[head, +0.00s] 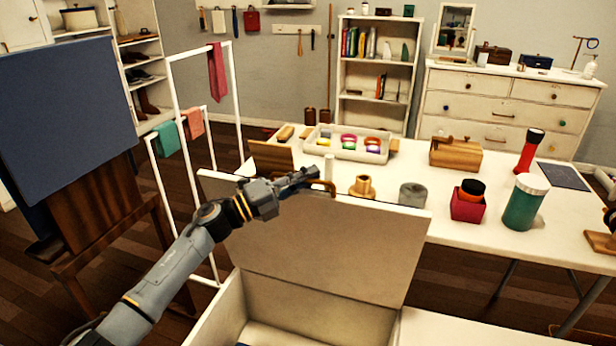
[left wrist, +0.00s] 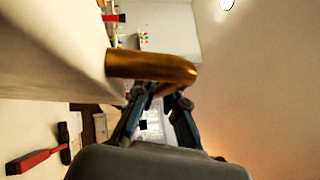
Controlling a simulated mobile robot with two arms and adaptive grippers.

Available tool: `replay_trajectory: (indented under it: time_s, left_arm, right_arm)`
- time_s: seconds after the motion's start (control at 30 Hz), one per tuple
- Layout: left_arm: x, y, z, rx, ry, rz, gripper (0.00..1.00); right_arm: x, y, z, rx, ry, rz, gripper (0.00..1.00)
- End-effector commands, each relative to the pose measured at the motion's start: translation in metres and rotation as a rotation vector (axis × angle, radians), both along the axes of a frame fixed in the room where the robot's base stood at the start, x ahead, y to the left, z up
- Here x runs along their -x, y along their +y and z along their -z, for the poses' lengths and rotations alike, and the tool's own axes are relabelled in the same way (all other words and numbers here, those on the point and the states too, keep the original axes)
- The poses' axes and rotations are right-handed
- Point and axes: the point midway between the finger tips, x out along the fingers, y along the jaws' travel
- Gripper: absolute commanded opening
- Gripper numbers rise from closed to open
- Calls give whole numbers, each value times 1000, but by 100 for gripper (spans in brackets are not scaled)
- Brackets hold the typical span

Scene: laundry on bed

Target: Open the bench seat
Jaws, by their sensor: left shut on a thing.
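The white bench seat lid (head: 330,245) stands raised, nearly upright, in the head view. The white bench box (head: 225,315) below it is open at the bottom of the view, with part of its inside showing. My left gripper (head: 308,180) is at the lid's upper edge, shut on the brass handle (head: 325,187). In the left wrist view the brass handle (left wrist: 155,68) runs between the gripper's fingers (left wrist: 155,95), beside the pale lid (left wrist: 60,65). My right gripper is not in view.
A white table (head: 460,225) behind the lid holds a tray (head: 350,155), a wooden box (head: 455,153), a green canister (head: 525,203) and a red flashlight (head: 528,155). A white drying rack (head: 172,70) and a wooden chair (head: 105,215) stand left of the bench.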

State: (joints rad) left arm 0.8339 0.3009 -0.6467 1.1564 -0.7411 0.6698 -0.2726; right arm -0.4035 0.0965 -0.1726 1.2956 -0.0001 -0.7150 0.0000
Motion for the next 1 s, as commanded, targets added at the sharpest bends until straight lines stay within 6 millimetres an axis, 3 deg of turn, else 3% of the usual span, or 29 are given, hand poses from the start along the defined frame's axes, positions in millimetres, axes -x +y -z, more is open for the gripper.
replay_trajectory:
  time_s: [0.03,0.1,0.47,0.57,1.0]
  left_arm:
    - [2,0,1,-4,-2,11,0]
    - [2,0,1,-3,-2,10,21]
    - [3,2,2,-3,-1,8,21]
    - [7,12,5,-4,0,5,21]
    - [44,88,25,-4,0,6,21]
  right_arm:
    - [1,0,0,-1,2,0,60]
    - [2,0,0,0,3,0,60]
    - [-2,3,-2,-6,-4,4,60]
    - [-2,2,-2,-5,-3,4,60]
    - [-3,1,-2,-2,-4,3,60]
